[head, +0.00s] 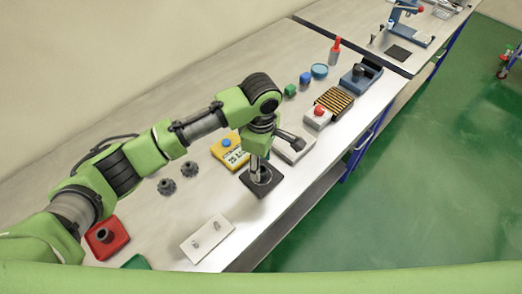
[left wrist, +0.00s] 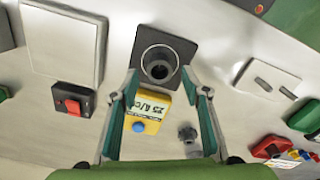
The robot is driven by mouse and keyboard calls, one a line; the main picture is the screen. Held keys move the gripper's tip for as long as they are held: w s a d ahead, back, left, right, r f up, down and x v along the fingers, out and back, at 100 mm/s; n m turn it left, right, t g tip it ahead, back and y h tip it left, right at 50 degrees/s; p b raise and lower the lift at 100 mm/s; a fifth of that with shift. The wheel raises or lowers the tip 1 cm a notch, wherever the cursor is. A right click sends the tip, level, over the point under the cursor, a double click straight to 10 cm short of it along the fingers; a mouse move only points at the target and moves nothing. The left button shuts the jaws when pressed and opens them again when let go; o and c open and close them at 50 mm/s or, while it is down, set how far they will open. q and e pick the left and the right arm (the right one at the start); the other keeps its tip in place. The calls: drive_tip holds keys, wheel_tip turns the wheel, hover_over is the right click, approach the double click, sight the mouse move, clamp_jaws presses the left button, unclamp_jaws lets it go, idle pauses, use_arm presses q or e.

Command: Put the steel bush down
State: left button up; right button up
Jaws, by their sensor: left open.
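The steel bush (left wrist: 160,63) is a short grey cylinder with a dark bore, standing upright on a black square pad (left wrist: 182,46). The pad (head: 262,189) also shows in the head view, near the front edge of the bench, where my gripper partly covers what is on it. My left gripper (head: 259,170) points down over the pad. In the left wrist view its two fingers (left wrist: 160,78) are spread, one on each side of the bush, with a visible gap to it. My right gripper is not in view.
A yellow box (head: 229,152) with a blue button stands left of the pad. A pale box (head: 296,149) is to its right. Bare bench lies between the pad and the white plate.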

use_arm(q)
wheel_tip(320, 180, up, 9)
drive_tip(key=b, duration=0.1)
drive_tip(key=shift+b, duration=0.3)
